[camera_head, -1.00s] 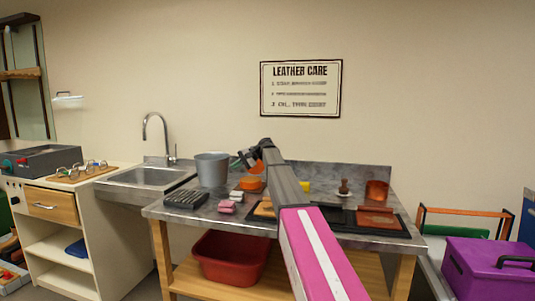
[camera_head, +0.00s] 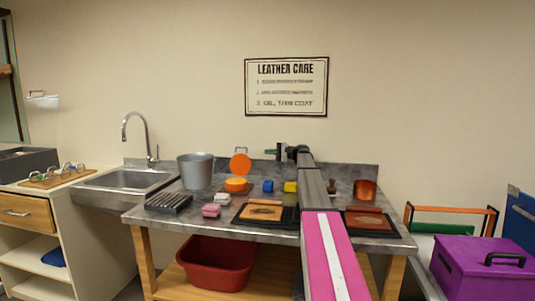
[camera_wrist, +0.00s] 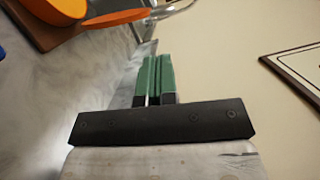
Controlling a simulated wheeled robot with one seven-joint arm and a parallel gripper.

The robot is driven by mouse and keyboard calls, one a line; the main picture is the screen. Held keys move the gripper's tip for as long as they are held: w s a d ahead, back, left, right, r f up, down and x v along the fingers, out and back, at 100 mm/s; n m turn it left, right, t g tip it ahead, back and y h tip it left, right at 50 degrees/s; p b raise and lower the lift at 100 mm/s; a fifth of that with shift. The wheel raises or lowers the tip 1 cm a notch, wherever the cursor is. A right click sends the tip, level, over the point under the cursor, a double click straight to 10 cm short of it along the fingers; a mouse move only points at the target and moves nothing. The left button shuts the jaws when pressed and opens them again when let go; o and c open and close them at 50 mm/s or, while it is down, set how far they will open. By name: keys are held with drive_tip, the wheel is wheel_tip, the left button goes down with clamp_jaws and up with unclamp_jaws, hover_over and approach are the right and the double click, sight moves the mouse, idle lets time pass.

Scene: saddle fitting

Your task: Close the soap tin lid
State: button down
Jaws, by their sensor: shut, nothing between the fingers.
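The soap tin (camera_head: 236,185) is a round orange tin on a brown board on the metal bench. Its orange lid (camera_head: 240,164) stands raised, roughly upright, behind the tin. In the wrist view the tin (camera_wrist: 50,8) and the lid (camera_wrist: 117,18) show at the upper left, partly cut off. My gripper (camera_head: 272,151) is to the right of the lid, above the bench and apart from it. In the wrist view its green fingers (camera_wrist: 158,62) are together with nothing between them.
A grey bucket (camera_head: 195,171) stands left of the tin. A copper cup (camera_head: 365,190) is at the right. The wall is behind the bench.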

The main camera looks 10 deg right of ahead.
drive_tip(key=x, duration=0.8)
drive_tip(key=shift+a, duration=0.15)
drive_tip(key=shift+s, duration=0.1)
drive_tip(key=shift+s+a+r+n, duration=0.1)
drive_tip(key=shift+s+a+n, duration=0.05)
drive_tip(key=shift+s+n, duration=0.25)
drive_tip(key=shift+s+a+r+n, duration=0.1)
drive_tip(key=shift+s+n, duration=0.1)
drive_tip(key=shift+n, duration=0.1)
drive_tip(key=shift+s+a+f+n+t+h, duration=0.25)
drive_tip(key=shift+s+a+f+n+h, duration=0.65)
drive_tip(key=shift+s+n, duration=1.3)
drive_tip(key=shift+s+a+f+n+t+h, duration=0.4)
drive_tip(key=shift+s+a+f+n, duration=1)
drive_tip(key=shift+s+n, duration=0.8)
drive_tip(key=shift+s+a+f+n+t+h, duration=0.15)
drive_tip(key=shift+s+a+f+n+h, duration=0.8)
drive_tip(key=shift+s+n, duration=1.25)
